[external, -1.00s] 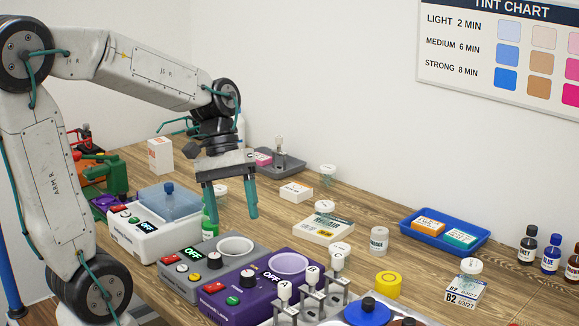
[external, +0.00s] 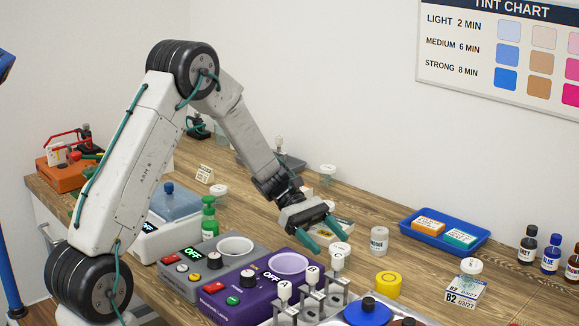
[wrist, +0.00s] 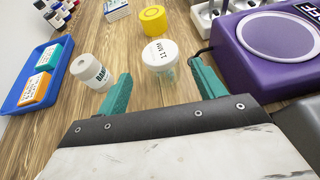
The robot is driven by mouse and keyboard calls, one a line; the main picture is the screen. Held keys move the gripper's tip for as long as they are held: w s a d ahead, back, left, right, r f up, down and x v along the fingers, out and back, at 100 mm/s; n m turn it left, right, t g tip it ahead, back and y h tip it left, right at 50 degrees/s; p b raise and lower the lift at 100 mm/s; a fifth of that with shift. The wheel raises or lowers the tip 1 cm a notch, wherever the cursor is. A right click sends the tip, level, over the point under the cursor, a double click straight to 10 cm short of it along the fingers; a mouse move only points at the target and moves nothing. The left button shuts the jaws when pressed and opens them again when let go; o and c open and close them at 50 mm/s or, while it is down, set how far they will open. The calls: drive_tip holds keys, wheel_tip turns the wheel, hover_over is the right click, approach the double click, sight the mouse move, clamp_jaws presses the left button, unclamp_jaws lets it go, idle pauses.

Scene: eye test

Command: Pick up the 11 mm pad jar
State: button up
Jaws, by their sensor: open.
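The 11 mm pad jar (wrist: 160,52) has a round white lid marked "11 MM" and a clear-looking body. It stands upright on the wooden table, and its white lid also shows in the external view (external: 340,247). My gripper (wrist: 160,72) is open and empty, with teal fingers angled down toward the table. In the wrist view the jar appears between the two fingertips, slightly beyond them, with gaps on both sides. In the external view my gripper (external: 331,242) is just left of and over the jar, whose body is partly hidden.
A white labelled jar (wrist: 91,72) stands close by the left finger in the wrist view. A purple lamp unit (wrist: 262,50) stands close on the right. A yellow ring-shaped item (wrist: 153,19) is beyond the jar. A blue tray (wrist: 20,88) holds two small boxes.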

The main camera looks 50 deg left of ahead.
sight(347, 262)
drive_tip(key=x, duration=0.7)
drive_tip(key=shift+s+d, duration=0.1)
drive_tip(key=shift+s, duration=0.1)
drive_tip(key=c, duration=1.1)
